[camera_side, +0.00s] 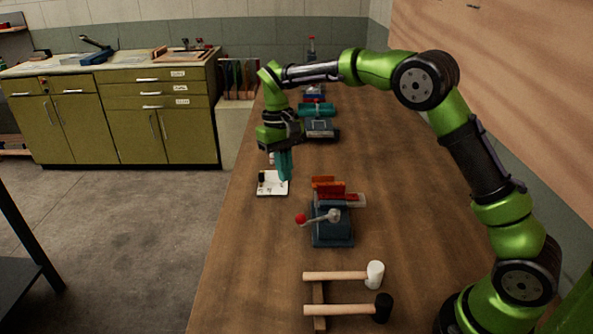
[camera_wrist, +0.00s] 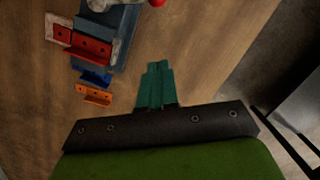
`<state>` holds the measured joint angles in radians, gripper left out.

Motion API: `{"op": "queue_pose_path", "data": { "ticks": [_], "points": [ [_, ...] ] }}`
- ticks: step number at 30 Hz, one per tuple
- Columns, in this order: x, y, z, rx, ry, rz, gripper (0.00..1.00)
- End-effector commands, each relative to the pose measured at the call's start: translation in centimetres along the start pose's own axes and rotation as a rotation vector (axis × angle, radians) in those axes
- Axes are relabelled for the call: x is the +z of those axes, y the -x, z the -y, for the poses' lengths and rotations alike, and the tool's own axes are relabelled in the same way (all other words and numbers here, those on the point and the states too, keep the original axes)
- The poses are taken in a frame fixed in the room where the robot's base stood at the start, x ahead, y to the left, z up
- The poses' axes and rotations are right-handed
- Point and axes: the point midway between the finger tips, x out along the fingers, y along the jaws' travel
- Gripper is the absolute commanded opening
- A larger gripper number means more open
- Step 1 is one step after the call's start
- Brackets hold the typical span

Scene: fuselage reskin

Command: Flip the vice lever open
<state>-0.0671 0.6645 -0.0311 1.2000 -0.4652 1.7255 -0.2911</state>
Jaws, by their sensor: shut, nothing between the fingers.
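The vice (camera_side: 332,232) is a blue-grey block on the wooden bench, with red and orange jaw pieces (camera_side: 330,190) on its far side. Its lever (camera_side: 325,216) is a grey bar with a red ball knob (camera_side: 300,218) pointing left. In the wrist view the vice (camera_wrist: 122,38) is at the upper left, its lever and red knob (camera_wrist: 156,2) cut by the top edge. My gripper (camera_side: 285,178) has its teal fingers pointing down, beyond and left of the vice, apart from the lever. In the wrist view the fingers (camera_wrist: 158,66) are together and empty.
A white tray (camera_side: 266,190) with small items lies below my gripper near the bench's left edge. A white-headed mallet (camera_side: 374,274) and a black-headed mallet (camera_side: 383,308) lie in front of the vice. Teal and grey equipment (camera_side: 318,112) stands farther back. The bench's right side is clear.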

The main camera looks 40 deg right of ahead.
Motion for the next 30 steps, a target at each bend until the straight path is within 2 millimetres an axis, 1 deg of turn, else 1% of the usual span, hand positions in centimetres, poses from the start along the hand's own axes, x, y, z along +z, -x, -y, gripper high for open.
{"op": "queue_pose_path", "data": {
  "ticks": [1, 3, 5, 6, 9, 14, 21, 26, 30],
  "points": [
    [-0.9, -0.5, 0.3, 0.01, 0.0, 0.022, 0.0],
    [-1.6, -0.5, 0.5, 0.018, -0.001, 0.044, 0.0],
    [-1.9, -0.1, 0.7, 0.02, -0.002, 0.054, 0.0],
    [-2.0, 0.4, 0.8, 0.019, -0.004, 0.056, 0.0],
    [-1.7, 1.9, 0.9, 0.011, -0.005, 0.061, 0.0],
    [-1.1, 1.9, 1.1, 0.005, -0.001, 0.091, 0.0],
    [-1.1, 1.9, 1.1, 0.004, 0.002, 0.089, 0.0],
    [-1.1, 1.4, 1.0, 0.004, 0.003, 0.091, 0.0],
    [-0.8, -0.4, 1.0, 0.004, 0.004, 0.092, 0.0]
  ]
}}
